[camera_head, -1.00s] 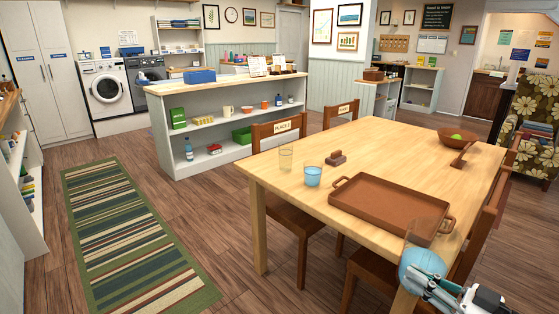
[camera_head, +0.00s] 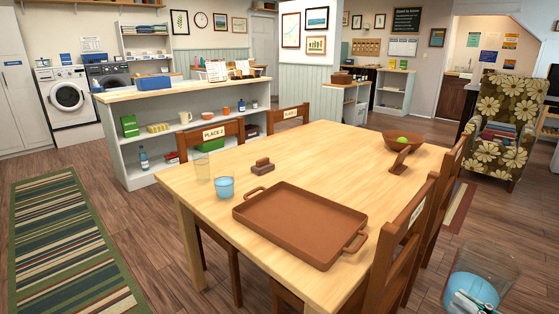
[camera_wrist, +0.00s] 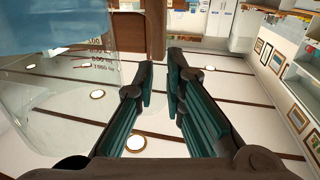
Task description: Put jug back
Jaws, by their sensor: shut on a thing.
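The jug (camera_head: 490,265) is clear, with blue liquid low in it, at the lower right of the head view. My gripper (camera_head: 468,300) shows partly at the bottom edge beside it. In the wrist view the jug (camera_wrist: 70,80) fills the left side, with measuring marks on its wall. The two green-padded fingers of my gripper (camera_wrist: 160,88) are closed around its clear handle, which is hard to make out. The jug is held in the air, to the right of the table (camera_head: 330,150) and apart from the tray (camera_head: 300,225).
On the table stand a glass of blue liquid (camera_head: 224,188), an empty glass (camera_head: 202,166), a brown block (camera_head: 262,167) and a bowl (camera_head: 395,140). A chair (camera_head: 405,235) lies between table and jug. A low shelf (camera_head: 120,150) stands behind. The floor by the striped rug is clear.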

